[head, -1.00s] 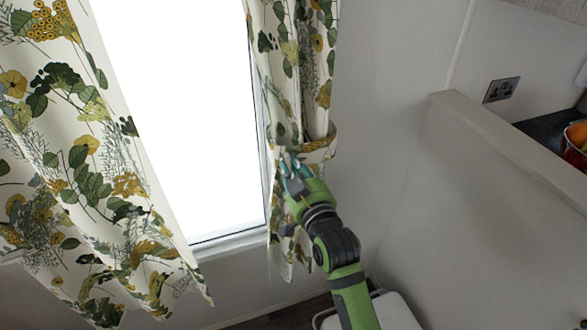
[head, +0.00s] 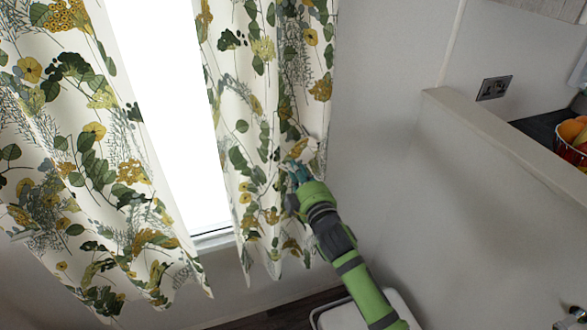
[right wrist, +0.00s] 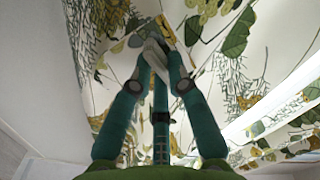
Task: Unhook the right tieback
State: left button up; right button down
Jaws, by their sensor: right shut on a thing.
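The right curtain (head: 265,110), white with green leaves and yellow flowers, hangs spread out beside the bright window. The right tieback (head: 306,150) is a band of the same floral cloth, hard to tell from the curtain, at the curtain's right edge. My right gripper (head: 295,171) is at that edge, with its fingers shut on the tieback. In the right wrist view, the teal fingers of the gripper (right wrist: 155,55) close together on pale cloth in front of the curtain (right wrist: 215,75). The tieback's hook cannot be made out. My left gripper is not in view.
The left curtain (head: 90,170) hangs loose on the other side of the window (head: 165,120). A pale partition (head: 490,135) with a counter and a fruit basket (head: 572,140) stands at the right. A white-topped stool or bin (head: 350,314) stands below my right arm.

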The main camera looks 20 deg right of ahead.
jog(key=shift+w+d+f+n, duration=0.1)
jog(key=shift+d+f+n, duration=0.4)
jog(key=shift+n, duration=0.55)
jog(key=shift+s+d+f+n, duration=0.1)
jog(key=shift+d+f+n, duration=0.05)
jog(key=shift+d+n, duration=0.7)
jog(key=shift+w+d+f+n, duration=0.1)
jog(key=shift+d+f+n, duration=0.3)
jog(key=shift+n, duration=0.8)
jog(key=shift+d, duration=0.1)
jog(key=c, duration=1.2)
grip_release()
jog(key=s, duration=1.2)
jog(key=shift+d+r, duration=0.1)
jog(key=shift+d, duration=0.1)
